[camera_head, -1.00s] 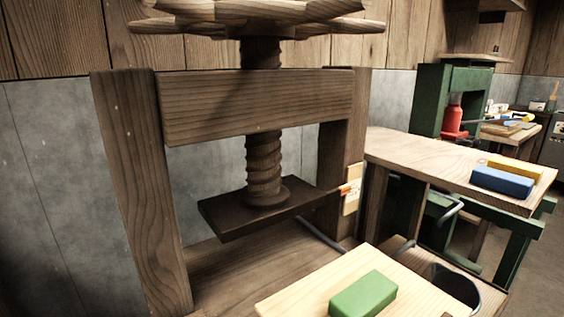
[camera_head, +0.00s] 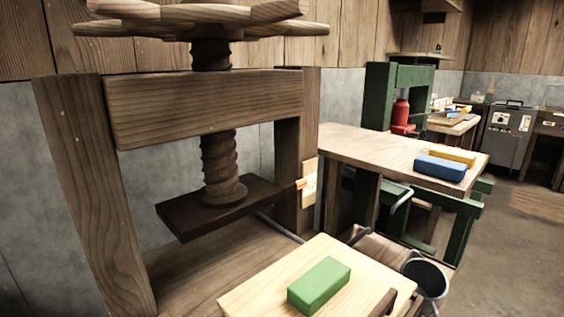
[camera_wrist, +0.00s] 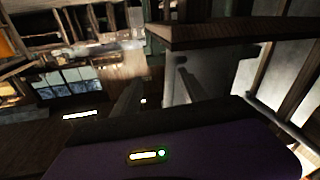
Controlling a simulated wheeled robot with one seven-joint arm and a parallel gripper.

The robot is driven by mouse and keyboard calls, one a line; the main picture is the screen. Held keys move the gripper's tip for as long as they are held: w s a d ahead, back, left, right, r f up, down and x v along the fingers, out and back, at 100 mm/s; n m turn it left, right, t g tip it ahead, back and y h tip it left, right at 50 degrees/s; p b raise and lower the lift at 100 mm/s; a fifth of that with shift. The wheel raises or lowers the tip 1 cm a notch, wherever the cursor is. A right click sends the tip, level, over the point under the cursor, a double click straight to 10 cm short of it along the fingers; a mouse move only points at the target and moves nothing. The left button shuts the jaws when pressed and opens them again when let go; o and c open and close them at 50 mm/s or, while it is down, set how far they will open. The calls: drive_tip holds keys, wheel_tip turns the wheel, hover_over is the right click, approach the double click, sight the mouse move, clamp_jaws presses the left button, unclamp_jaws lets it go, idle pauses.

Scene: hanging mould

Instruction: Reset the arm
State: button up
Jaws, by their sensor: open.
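My gripper (camera_wrist: 160,76) shows in the wrist view as two dark fingers set apart, with nothing seen between them. The dark purple body below them fills the bottom of that view. The wrist view is dim and tilted, and I cannot tell what lies close to the fingertips. In the head view I do not see the gripper.
A wooden screw press (camera_head: 204,108) stands at left, its dark plate (camera_head: 220,208) raised above the base. A green block (camera_head: 319,285) lies on a pale board (camera_head: 258,293). A blue block (camera_head: 440,168) and yellow block (camera_head: 455,155) lie on a bench (camera_head: 350,143). Floor is open at right.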

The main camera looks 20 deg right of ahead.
drive_tip(key=s+a+r+n+t+y, duration=0.2)
drive_tip(key=s+a+r+n+y, duration=0.15)
drive_tip(key=s+a, duration=0.65)
drive_tip(key=s+a+r+n+t+y, duration=0.1)
drive_tip(key=s+a+r+n+y, duration=0.3)
drive_tip(key=s+a, duration=0.65)
drive_tip(key=s+a+r+n+t+y, duration=0.15)
drive_tip(key=s+a+y, duration=0.35)
drive_tip(key=s+a, duration=0.5)
drive_tip(key=s+a+r+y, duration=0.35)
drive_tip(key=a+r, duration=0.45)
drive_tip(key=r, duration=0.3)
wheel_tip(320, 180, up, 21)
drive_tip(key=h+p, duration=0.1)
drive_tip(key=p, duration=2)
drive_tip(key=shift+d+g+p, duration=0.25)
drive_tip(key=shift+g+p, duration=0.1)
drive_tip(key=shift+p, duration=0.05)
drive_tip(key=shift+r, duration=0.1)
